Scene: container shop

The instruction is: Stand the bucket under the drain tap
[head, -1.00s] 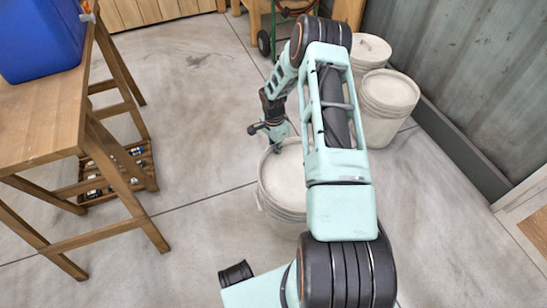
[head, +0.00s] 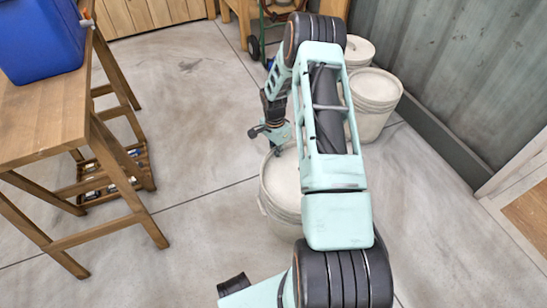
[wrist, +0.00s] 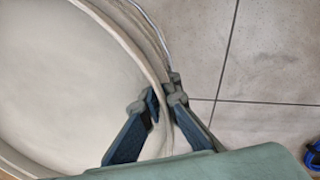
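The bucket (head: 282,195) is a pale, round, open-topped pail in the middle of the head view, partly behind my arm. My gripper (head: 277,150) is at its far rim. In the wrist view my gripper (wrist: 158,102) is shut on the bucket's rim (wrist: 128,40), one finger inside the wall and one outside. I cannot tell whether the bucket touches the floor. A blue container (head: 42,40) stands on the wooden table (head: 45,115) at the left. A small fitting (head: 87,17) at its right side may be the drain tap; its details are too small to see.
Two more pale buckets stand by the corrugated wall, one (head: 372,95) in front of another (head: 357,50). A wheeled cart (head: 254,46) stands at the back. The floor between table and bucket is clear.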

